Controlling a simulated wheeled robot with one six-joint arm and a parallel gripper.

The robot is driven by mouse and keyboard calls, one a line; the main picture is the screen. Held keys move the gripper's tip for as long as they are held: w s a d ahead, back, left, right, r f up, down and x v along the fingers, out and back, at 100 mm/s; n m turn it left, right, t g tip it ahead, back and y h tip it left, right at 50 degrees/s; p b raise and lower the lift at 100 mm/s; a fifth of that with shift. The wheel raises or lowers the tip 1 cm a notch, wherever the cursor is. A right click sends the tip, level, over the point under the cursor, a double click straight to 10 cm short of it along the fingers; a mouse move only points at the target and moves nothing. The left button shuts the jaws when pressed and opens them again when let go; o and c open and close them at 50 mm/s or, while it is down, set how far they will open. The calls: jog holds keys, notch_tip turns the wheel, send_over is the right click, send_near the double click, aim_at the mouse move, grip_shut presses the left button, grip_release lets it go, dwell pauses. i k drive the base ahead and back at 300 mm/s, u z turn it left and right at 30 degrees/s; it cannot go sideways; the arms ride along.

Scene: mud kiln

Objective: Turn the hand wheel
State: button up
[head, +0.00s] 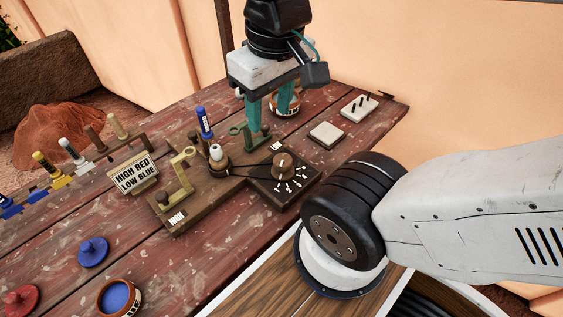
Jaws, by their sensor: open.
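A brown wooden mechanism (205,196) stands on the table. A small round wheel with a white knob (216,153) sits near its middle, and a dark belt runs from it to a dial with white marks (283,168). A tan crank-like arm (182,172) stands at its left end. Which part is the hand wheel is not certain. My gripper (268,118) points down with its teal fingers apart, just behind the mechanism. Nothing shows clearly held between them. The fingers partly hide a round pot (287,106) and overlap a small green fitting (259,138).
A blue marker (204,122) stands upright by the wheel. A sign (133,173) reads "HIGH RED LOW BLUE". A pale square block (326,134) and pegged block (359,106) lie right. Blue (93,250) and red (20,298) knobs and a blue-filled pot (118,297) are front left.

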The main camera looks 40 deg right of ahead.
aim_at(283, 170)
jog(key=u, duration=0.05)
jog(key=k, duration=0.5)
jog(key=z, duration=1.05)
jog(key=k, duration=0.85)
jog(key=u, duration=0.95)
jog(key=i, duration=0.5)
